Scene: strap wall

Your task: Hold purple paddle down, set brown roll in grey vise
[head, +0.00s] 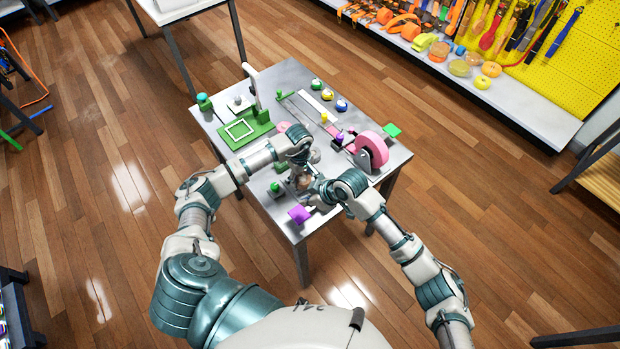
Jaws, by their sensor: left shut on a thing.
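The purple paddle (299,214) shows as a small purple square near the front edge of the metal table (262,190). My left gripper (303,172) reaches down over the front middle of the table and is shut on a small brownish thing, which looks like the brown roll (304,184). My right gripper (314,197) is low, just right of and beyond the purple paddle. Whether it touches the paddle, and whether its fingers are open, is too small to tell. I cannot make out the grey vise clearly; my grippers and wrists cover that area.
A green frame (240,131) lies at the table's left, and a pink wheel (371,151) stands at the right. Small coloured knobs and a white strip (314,101) occupy the back.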

